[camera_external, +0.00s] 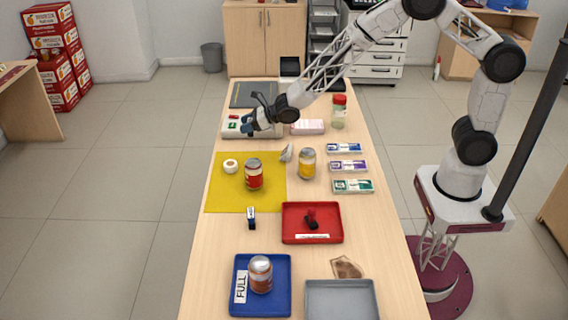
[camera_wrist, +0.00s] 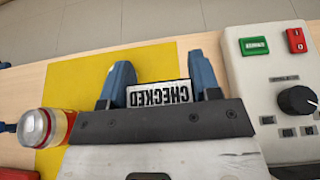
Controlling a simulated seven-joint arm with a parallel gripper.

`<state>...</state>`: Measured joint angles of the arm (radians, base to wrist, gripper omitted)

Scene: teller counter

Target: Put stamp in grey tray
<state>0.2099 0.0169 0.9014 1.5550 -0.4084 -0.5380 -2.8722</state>
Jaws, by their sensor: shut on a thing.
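My gripper (camera_external: 247,124) is in the air at the far part of the counter, near the grey-white device. In the wrist view its blue fingers (camera_wrist: 162,78) are shut on a stamp (camera_wrist: 158,94) with a white plate reading CHECKED, upside down in the picture. The rest of the stamp is hidden behind the gripper body. The grey tray (camera_external: 342,302) is empty at the near right end of the counter, far from my gripper.
A yellow mat (camera_external: 225,198) holds a red-labelled jar (camera_external: 254,174) and a white roll (camera_external: 230,166). The device (camera_wrist: 262,85) is close right.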

